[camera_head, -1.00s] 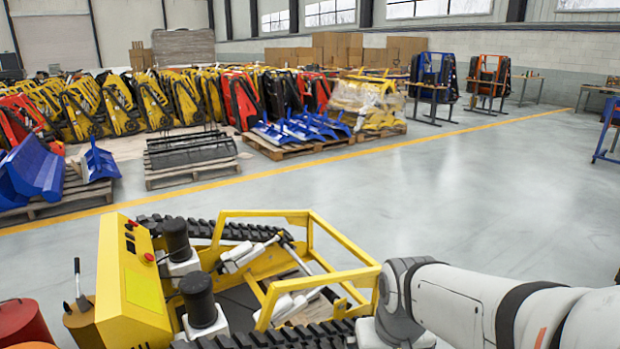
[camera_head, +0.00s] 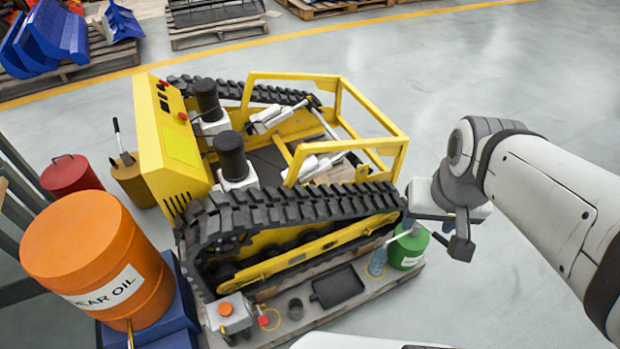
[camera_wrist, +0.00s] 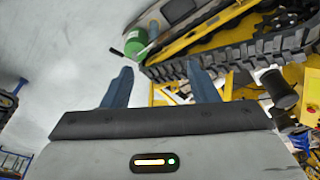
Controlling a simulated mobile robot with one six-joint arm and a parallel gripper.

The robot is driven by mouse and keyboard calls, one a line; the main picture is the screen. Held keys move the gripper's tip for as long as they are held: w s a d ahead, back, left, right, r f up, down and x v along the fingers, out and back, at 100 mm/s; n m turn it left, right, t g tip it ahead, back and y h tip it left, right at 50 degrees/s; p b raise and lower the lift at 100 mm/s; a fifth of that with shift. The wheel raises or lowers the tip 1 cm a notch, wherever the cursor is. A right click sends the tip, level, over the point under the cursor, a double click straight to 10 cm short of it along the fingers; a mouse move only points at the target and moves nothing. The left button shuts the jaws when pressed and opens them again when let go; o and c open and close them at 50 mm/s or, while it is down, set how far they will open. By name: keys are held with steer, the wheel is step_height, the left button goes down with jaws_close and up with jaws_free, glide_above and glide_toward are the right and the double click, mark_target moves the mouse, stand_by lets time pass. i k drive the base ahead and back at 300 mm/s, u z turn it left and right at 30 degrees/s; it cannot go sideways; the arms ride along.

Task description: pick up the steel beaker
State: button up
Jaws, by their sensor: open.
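The yellow tracked carrier (camera_head: 300,225) stands on a wooden pallet (camera_head: 345,312). A black tray (camera_head: 336,286) lies beside the beaker. An orange drum (camera_head: 95,255) stands left. Floor at right is clear.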

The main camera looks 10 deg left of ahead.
mark_target(296, 306)
steer(key=z, duration=0.75)
steer(key=k, duration=1.4)
steer(key=u, duration=0.6)
steer(key=i, duration=1)
steer(key=u, duration=0.1)
